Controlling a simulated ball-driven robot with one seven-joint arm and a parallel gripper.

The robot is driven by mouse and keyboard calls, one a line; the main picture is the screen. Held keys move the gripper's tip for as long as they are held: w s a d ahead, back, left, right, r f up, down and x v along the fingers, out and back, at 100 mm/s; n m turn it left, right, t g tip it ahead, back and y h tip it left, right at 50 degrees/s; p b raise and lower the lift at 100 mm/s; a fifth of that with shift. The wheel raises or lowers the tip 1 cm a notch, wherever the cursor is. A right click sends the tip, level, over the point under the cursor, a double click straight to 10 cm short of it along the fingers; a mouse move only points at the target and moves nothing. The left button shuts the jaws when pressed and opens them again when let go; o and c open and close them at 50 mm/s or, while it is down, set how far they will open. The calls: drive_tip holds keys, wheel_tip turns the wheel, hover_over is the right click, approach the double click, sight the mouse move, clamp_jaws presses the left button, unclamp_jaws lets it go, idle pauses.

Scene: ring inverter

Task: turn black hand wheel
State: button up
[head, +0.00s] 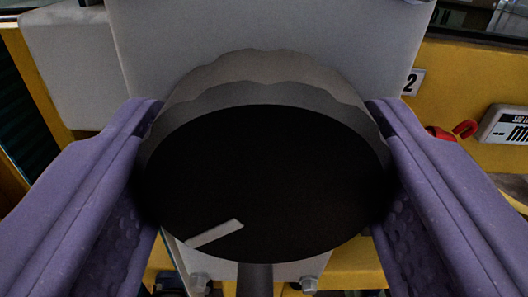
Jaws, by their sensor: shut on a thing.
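The black hand wheel (265,185) fills the middle of the head view. It has a round black face, a scalloped grey-looking rim along its upper edge, and a short pale bar mark (214,233) at the lower left of the face. My gripper (262,170) has two purple fingers, one at the left and one at the right side of the wheel. The fingers are shut on the wheel's rim. The far side of the wheel and the exact contact patches are hidden. A dark stem (255,280) shows below the wheel.
A light grey housing (270,25) stands right behind the wheel. A yellow panel (455,75) lies behind it, with a label reading 2 (413,82). At the right are a red part (452,131) and a white labelled box (507,126). Bolts (309,284) show below the wheel.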

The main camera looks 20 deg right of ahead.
drive_tip(key=m+b, duration=0.2)
drive_tip(key=m, duration=0.1)
drive_tip(key=shift+f+m, duration=0.1)
drive_tip(key=shift+m, duration=0.2)
drive_tip(key=shift+m+b, duration=1.3)
drive_tip(key=shift+m, duration=0.2)
drive_tip(key=o, duration=1)
drive_tip(key=shift+o, duration=0.2)
drive_tip(key=p+v, duration=0.1)
drive_tip(key=v, duration=0.7)
drive_tip(key=shift+p, duration=0.4)
